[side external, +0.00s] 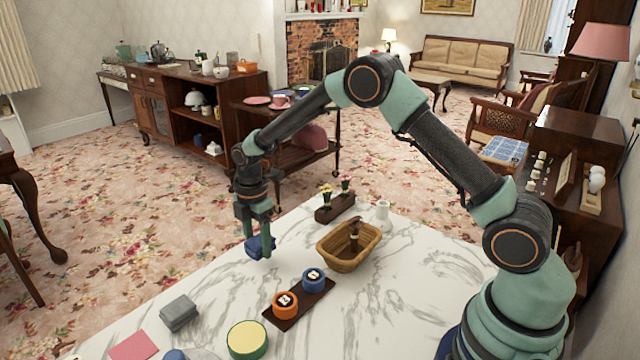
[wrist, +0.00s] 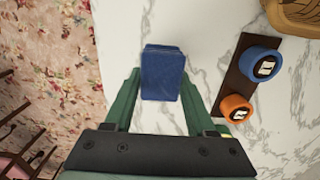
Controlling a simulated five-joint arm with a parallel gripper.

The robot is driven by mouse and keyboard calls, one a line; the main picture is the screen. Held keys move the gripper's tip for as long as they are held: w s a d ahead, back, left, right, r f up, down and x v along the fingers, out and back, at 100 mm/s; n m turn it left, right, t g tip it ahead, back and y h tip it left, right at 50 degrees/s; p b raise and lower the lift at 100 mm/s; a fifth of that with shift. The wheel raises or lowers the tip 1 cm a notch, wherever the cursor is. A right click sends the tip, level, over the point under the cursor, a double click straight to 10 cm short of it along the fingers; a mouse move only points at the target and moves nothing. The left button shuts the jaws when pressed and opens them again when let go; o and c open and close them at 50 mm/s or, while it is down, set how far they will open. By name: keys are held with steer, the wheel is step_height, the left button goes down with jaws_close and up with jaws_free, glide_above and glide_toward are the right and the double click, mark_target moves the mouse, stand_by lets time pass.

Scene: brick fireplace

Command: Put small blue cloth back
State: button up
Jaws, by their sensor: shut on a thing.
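The small blue cloth (side external: 259,247) is a folded, dark blue block held between my gripper's fingers above the marble table's far left edge. In the wrist view the cloth (wrist: 162,73) shows between the two green fingers. My gripper (side external: 258,240) is shut on it, pointing down. A folded grey cloth stack (side external: 179,312) lies on the table at the front left. A flat pink square (side external: 133,346) lies nearer the front edge.
A dark tray with an orange pot (side external: 285,304) and a blue pot (side external: 313,279) stands right of the gripper. A wicker basket (side external: 348,247), a flower planter (side external: 334,207) and a green-and-yellow round item (side external: 247,340) also stand on the marble table (side external: 400,290).

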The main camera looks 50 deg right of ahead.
mark_target(259, 253)
steer(key=shift+f, duration=1.55)
steer(key=shift+f, duration=0.15)
steer(key=o, duration=1.2)
